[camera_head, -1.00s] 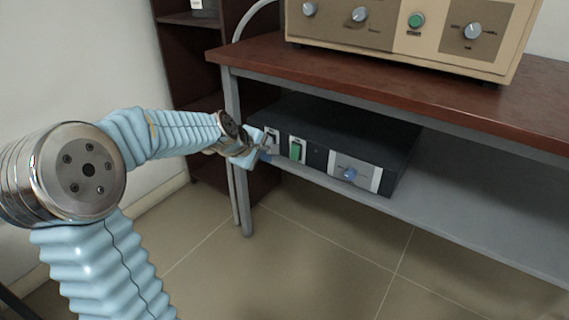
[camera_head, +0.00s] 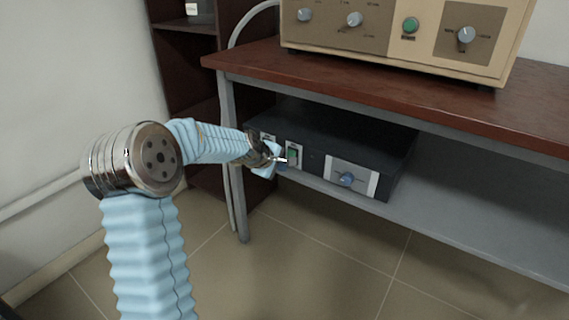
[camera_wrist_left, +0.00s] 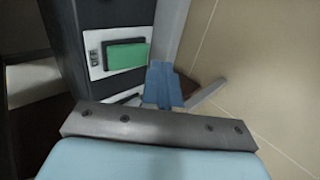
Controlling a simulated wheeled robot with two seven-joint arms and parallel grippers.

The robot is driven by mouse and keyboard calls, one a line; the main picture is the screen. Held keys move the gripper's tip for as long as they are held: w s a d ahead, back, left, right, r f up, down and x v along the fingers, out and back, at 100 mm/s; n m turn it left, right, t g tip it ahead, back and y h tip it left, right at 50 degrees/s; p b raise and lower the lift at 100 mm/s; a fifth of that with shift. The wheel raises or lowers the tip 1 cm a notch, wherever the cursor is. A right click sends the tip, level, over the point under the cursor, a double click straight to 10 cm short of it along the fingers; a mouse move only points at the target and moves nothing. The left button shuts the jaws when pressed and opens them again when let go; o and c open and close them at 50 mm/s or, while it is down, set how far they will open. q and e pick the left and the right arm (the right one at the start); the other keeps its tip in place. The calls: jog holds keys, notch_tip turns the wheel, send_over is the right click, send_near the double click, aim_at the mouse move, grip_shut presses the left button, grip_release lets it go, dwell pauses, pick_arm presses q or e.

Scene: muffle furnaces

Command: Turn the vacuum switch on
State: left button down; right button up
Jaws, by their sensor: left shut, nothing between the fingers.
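A black box (camera_head: 335,137) on the lower shelf has a green rocker switch (camera_head: 293,153) on a white plate on its front. The green switch also shows in the left wrist view (camera_wrist_left: 125,55), upper left of the fingers. I cannot read a vacuum label on either. My left gripper (camera_head: 282,160) is shut and empty, just in front of the green switch's lower part. I cannot tell whether it touches the switch. My right gripper is not in view.
The shelf (camera_head: 450,225) is bare to the right. A table top (camera_head: 400,88) above holds a beige furnace panel (camera_head: 405,28). A table leg (camera_head: 238,190) stands by my left arm.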

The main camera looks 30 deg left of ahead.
pick_arm(q)
jog(key=shift+w+d+f, duration=0.15)
jog(key=shift+w, duration=0.95)
jog(key=shift+w+t+b, duration=0.2)
jog(key=shift+t+b, duration=0.1)
jog(key=shift+b, duration=0.7)
